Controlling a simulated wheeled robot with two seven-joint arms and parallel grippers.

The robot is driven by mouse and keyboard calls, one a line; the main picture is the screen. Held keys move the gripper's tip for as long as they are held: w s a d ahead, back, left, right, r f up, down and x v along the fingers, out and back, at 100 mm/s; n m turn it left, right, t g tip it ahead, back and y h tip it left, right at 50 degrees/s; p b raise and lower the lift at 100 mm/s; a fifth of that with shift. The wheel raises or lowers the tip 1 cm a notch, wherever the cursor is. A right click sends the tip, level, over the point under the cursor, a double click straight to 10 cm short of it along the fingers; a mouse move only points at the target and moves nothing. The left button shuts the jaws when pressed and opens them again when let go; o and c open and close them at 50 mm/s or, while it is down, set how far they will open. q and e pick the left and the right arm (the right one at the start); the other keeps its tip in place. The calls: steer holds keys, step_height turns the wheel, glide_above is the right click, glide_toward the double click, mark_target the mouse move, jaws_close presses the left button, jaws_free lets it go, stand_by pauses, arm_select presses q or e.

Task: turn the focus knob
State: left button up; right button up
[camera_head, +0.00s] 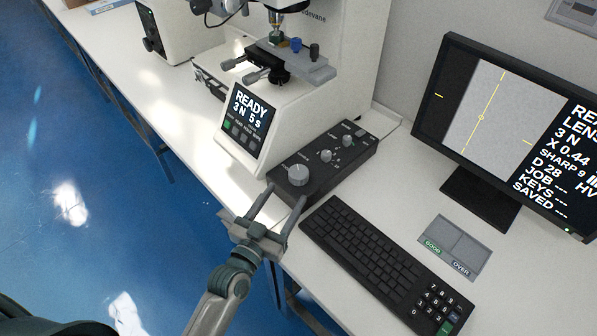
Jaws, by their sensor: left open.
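A black control box (337,167) lies on the bench in front of the tester. A large round grey knob (298,175) sits at its near end; the small lettering beside it is too small to read surely. Two smaller grey knobs, one in the middle (326,155) and one farther back (345,141), sit on the same box. My left gripper (287,193) is open, with its two fingers pointing at the large knob. The fingertips are at the near end of the box, just short of the knob, and nothing is between them. My right gripper is not in view.
The white hardness tester (203,117) with a READY screen (247,117) stands behind the box. A black keyboard (375,260) lies close to the right of the box. A monitor (500,130) and a grey tray (453,247) marked GOOD and OVER are farther right.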

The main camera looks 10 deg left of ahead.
mark_target(294, 182)
arm_select(q)
steer(key=p+x, duration=0.1)
steer(key=x, duration=0.8)
steer(key=shift+p, duration=0.35)
steer(key=c, duration=1.1)
